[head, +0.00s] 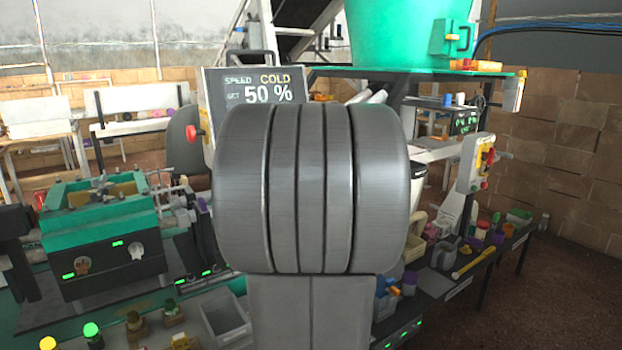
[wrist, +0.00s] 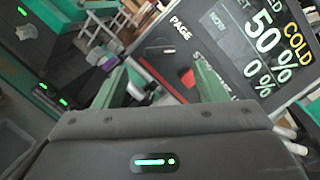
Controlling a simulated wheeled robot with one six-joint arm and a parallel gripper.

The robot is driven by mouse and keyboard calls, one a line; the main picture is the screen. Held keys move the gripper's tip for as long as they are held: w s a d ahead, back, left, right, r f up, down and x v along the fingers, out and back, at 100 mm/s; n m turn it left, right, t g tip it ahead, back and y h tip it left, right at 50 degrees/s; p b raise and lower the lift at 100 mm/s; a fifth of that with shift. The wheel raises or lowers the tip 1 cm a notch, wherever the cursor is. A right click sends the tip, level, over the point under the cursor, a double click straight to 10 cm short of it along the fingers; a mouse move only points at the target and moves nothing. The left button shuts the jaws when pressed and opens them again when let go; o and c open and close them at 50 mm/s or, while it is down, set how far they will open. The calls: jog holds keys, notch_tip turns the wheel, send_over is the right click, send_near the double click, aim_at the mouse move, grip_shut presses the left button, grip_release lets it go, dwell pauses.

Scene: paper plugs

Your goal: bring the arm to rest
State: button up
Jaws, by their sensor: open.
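My arm (head: 310,190) shows in the head view as a thick grey ribbed joint in the middle, and it hides much of what is behind it. My gripper (wrist: 162,72) shows in the wrist view with two green fingers set well apart. Nothing is seen held between them. The gripper faces a dark display panel (wrist: 245,85) with "50 %" and "COLD" on it, tilted in the picture. Whether the fingers touch anything cannot be told, but a gap appears. The gripper itself is hidden in the head view.
The same display (head: 250,100) stands behind my arm. A green machine with knobs (head: 105,230) is at left. A large green bin (head: 400,32) is at the top. A bench with small cups and tools (head: 470,255) runs at right. Open floor (head: 565,290) lies at the far right.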

jog(key=v, duration=0.5)
jog(key=shift+m, duration=0.3)
jog(key=p+x, duration=0.1)
jog(key=x, duration=1.3)
jog(key=shift+w+a+r+p, duration=0.15)
jog(key=shift+p, duration=0.25)
jog(key=shift+m+t+p, duration=0.3)
jog(key=shift+m+t, duration=0.1)
jog(key=shift+m, duration=0.3)
jog(key=m+p, duration=0.1)
jog(key=m, duration=0.1)
jog(key=shift+r+m, duration=0.1)
jog(key=shift+m, duration=0.3)
jog(key=m+t+h+p, duration=0.1)
jog(key=m+p, duration=0.1)
jog(key=m, duration=0.2)
jog(key=shift+t, duration=0.3)
jog(key=b+v, duration=0.1)
jog(key=v, duration=1.2)
jog(key=shift+m+b, duration=0.3)
jog(key=shift+b, duration=0.05)
